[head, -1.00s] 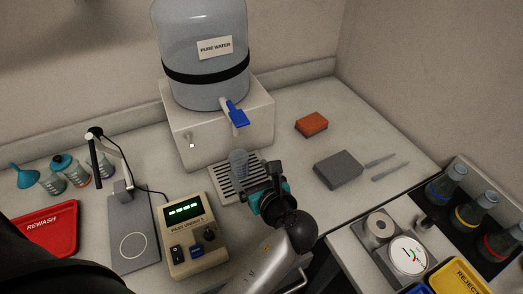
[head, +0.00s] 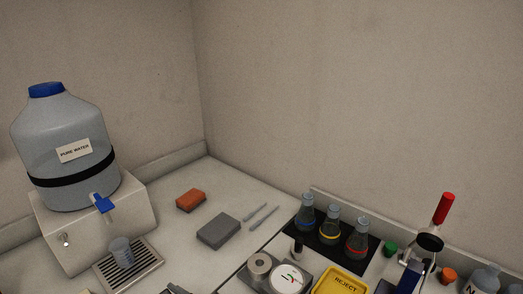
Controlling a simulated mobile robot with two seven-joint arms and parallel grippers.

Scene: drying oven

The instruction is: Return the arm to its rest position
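A clear cup (head: 122,252) stands upright on the slotted drip tray (head: 148,276) of the water dispenser (head: 75,165), under its blue tap (head: 102,203). A small grey-green piece shows at the bottom edge, right of the drip tray. It may be the tip of my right gripper (head: 175,289), but too little shows to tell its opening. No gripper touches the cup. My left gripper is out of view.
An orange sponge (head: 191,200), a grey block (head: 219,231) and two thin grey sticks (head: 261,214) lie on the counter. Three flasks (head: 331,222) stand in a dark rack. A yellow REJECT tray (head: 341,283) and red-topped apparatus (head: 444,208) are at the right.

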